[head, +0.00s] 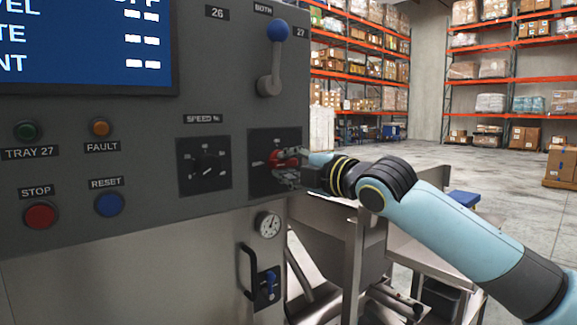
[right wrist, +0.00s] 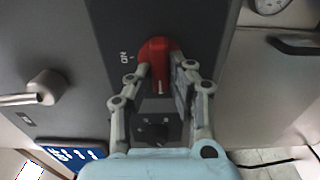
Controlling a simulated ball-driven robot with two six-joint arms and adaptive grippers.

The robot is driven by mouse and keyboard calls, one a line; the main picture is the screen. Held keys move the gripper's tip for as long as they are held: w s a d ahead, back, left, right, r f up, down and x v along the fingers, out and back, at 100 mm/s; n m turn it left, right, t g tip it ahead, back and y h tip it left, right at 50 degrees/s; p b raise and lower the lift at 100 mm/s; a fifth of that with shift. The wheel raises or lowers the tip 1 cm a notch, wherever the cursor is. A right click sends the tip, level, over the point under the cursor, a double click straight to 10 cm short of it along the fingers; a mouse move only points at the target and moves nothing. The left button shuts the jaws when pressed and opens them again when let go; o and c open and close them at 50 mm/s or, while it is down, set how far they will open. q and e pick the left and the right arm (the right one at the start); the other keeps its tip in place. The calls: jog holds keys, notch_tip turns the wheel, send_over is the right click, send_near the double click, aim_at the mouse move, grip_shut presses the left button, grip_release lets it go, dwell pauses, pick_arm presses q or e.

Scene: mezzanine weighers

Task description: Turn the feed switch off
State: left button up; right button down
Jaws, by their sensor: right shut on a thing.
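The feed switch is a red rotary knob (head: 284,158) on a dark square plate at the right of the grey panel. It also shows in the right wrist view (right wrist: 157,52), with an ON label to its left there. A white line on the knob runs toward the speed dial, not toward ON. My right gripper (head: 290,168) reaches in from the right, its fingers shut on either side of the knob; it also shows in the right wrist view (right wrist: 160,72). The fingers hide part of the knob and plate. My left gripper is out of view.
The speed dial (head: 207,167) sits left of the switch, and a blue-knobbed lever (head: 272,60) above it. The red stop button (head: 40,215), blue reset button (head: 109,205) and screen (head: 80,45) are further left. A gauge (head: 268,224) and black handle (head: 248,270) are below.

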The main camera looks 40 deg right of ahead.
jog(key=c, duration=1.2)
grip_release()
jog(key=shift+c, duration=0.2)
jog(key=shift+s, duration=0.1)
jog(key=s, duration=0.7)
jog(key=shift+s+d, duration=0.15)
jog(key=shift+d, duration=0.1)
jog(key=shift+f, duration=0.15)
